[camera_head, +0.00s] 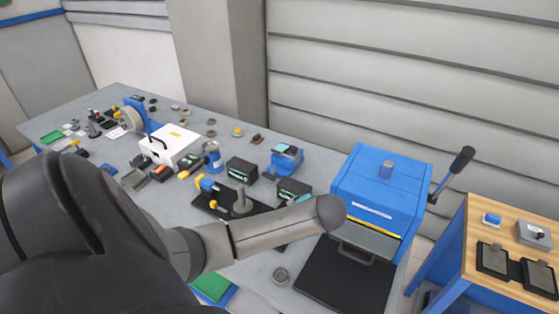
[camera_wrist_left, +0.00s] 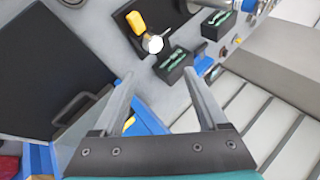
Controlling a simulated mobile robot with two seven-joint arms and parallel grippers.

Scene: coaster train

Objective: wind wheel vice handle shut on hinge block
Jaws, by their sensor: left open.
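I cannot clearly single out the wheel vice, its handle or the hinge block on the bench. A small blue and grey device (camera_head: 286,158) sits near the bench's back edge; I cannot tell if it is the vice. A blue and yellow fixture (camera_head: 207,185) stands on a black plate beside an upright grey post (camera_head: 242,203). In the left wrist view my left gripper (camera_wrist_left: 158,73) is open and empty. Between and beyond its fingers are the pale post top (camera_wrist_left: 153,43) and a black bin with green parts (camera_wrist_left: 174,63). My right gripper is not in view.
A blue machine (camera_head: 380,185) with a side lever stands at the bench's right, a black mat (camera_head: 340,277) before it. A white box (camera_head: 170,144) and several small parts crowd the left. A wooden-topped table (camera_head: 488,262) stands at right.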

